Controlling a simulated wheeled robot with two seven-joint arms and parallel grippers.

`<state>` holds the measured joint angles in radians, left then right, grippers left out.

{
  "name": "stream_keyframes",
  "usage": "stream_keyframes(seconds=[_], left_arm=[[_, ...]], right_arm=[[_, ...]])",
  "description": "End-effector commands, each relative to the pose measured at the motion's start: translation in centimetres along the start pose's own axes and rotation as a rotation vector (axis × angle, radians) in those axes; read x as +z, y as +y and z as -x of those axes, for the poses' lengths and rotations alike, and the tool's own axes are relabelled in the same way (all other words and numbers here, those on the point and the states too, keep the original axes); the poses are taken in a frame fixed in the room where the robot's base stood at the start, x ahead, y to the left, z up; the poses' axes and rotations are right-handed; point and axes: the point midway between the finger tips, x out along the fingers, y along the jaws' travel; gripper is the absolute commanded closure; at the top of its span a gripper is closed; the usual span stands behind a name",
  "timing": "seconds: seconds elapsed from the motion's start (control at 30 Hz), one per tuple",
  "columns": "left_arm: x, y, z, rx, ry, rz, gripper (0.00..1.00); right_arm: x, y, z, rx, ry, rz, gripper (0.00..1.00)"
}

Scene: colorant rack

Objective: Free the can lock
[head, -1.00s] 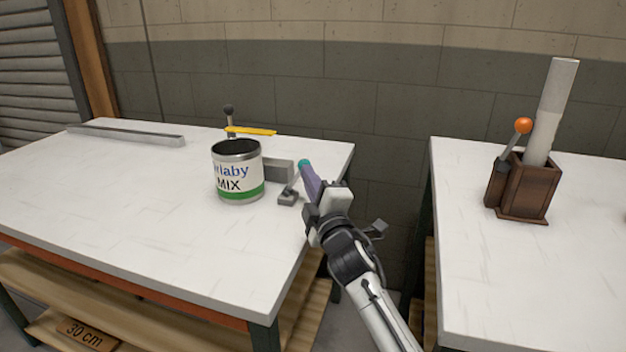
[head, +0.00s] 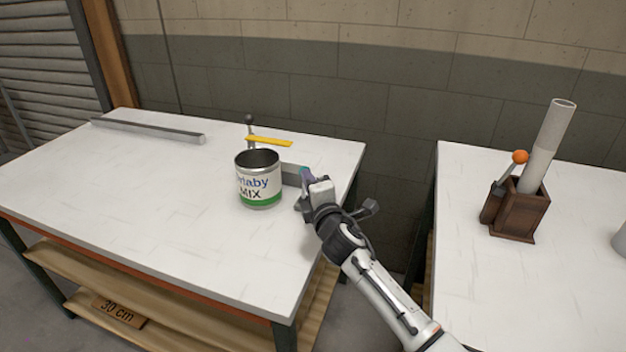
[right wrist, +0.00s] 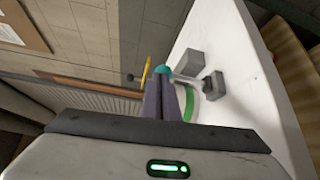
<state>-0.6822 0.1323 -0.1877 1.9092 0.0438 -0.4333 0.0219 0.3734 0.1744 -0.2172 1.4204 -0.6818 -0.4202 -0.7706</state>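The can (head: 259,192), white with a green band and "MIX" on its label, stands upright and open on the left table, against a grey block (head: 293,175). The lock appears to be the small lever fitting beside the block, with a dark foot (right wrist: 213,85) and a teal knob (right wrist: 163,72). My right gripper (head: 306,178) is at this lever, right of the can. In the right wrist view its purple-grey fingers are close together with the teal knob at their tips. My gripper hides most of the lever. My left gripper is not in view.
A black-knobbed lever (head: 249,122) and yellow bar (head: 268,141) stand behind the can. A grey rail (head: 150,131) lies at the table's back left. Across a gap, the right table (head: 470,270) bears a brown box (head: 523,215) with an orange-knobbed lever and pale tube.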

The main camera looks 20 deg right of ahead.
Motion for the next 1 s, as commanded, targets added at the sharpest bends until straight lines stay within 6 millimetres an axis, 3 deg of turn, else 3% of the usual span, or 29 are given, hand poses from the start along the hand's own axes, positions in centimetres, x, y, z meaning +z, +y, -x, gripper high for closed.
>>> stream_keyframes(seconds=[0.4, 1.0], left_arm=[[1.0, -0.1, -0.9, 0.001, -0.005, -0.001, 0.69], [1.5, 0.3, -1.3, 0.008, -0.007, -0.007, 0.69]], right_arm=[[-2.7, 0.9, -1.9, 0.007, 0.0, -0.002, 1.0], [-4.7, 0.8, -2.5, 0.006, 0.003, -0.002, 1.0]])
